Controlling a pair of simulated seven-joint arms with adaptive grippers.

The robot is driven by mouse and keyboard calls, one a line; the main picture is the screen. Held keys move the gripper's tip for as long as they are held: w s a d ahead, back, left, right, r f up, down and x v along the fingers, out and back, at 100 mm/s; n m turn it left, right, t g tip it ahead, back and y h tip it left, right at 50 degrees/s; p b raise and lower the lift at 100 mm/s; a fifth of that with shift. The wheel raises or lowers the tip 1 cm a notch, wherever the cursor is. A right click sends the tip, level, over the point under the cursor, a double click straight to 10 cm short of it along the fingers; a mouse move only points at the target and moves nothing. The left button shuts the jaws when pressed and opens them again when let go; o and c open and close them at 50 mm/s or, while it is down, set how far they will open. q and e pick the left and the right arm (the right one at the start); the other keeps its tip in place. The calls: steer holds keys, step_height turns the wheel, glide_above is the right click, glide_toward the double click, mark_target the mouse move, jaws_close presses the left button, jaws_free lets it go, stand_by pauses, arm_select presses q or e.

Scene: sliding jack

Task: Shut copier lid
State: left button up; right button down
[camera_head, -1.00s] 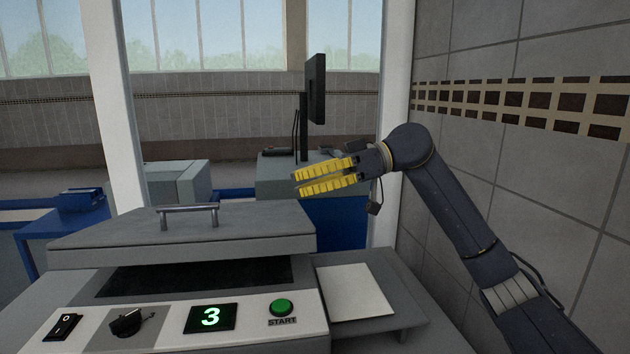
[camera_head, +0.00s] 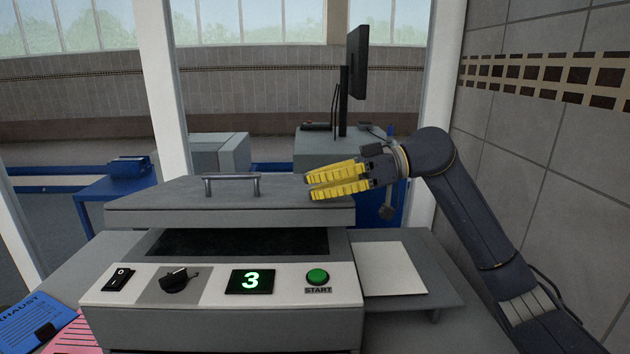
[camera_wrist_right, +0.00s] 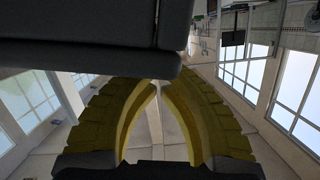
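The copier lid (camera_head: 150,203) is a grey slab with a metal bar handle (camera_head: 231,178) near its far side. Its front edge stands raised above the dark copier glass (camera_head: 240,242), leaving a gap. My right gripper (camera_head: 307,188), with yellow ribbed fingers, is at the lid's right part, and its fingertips overlap the lid's top in the head view. I cannot tell whether they touch it. In the right wrist view the yellow fingertips (camera_wrist_right: 158,84) come together, empty, beside a dark slab (camera_wrist_right: 90,28) that appears to be the lid. My left gripper is not in view.
The front panel has a power switch (camera_head: 119,280), a knob (camera_head: 178,279), a display reading 3 (camera_head: 250,281) and a green START button (camera_head: 317,276). White paper (camera_head: 390,268) lies on the right side shelf. A tiled wall (camera_head: 540,150) stands at right.

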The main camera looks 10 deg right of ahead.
steer(key=f, duration=0.3)
steer(key=s+f+n, duration=0.1)
steer(key=f, duration=0.2)
steer(key=s+f+n+t, duration=0.1)
steer(key=f, duration=0.2)
steer(key=shift+s+a+f, duration=0.1)
steer(key=shift+f, duration=0.1)
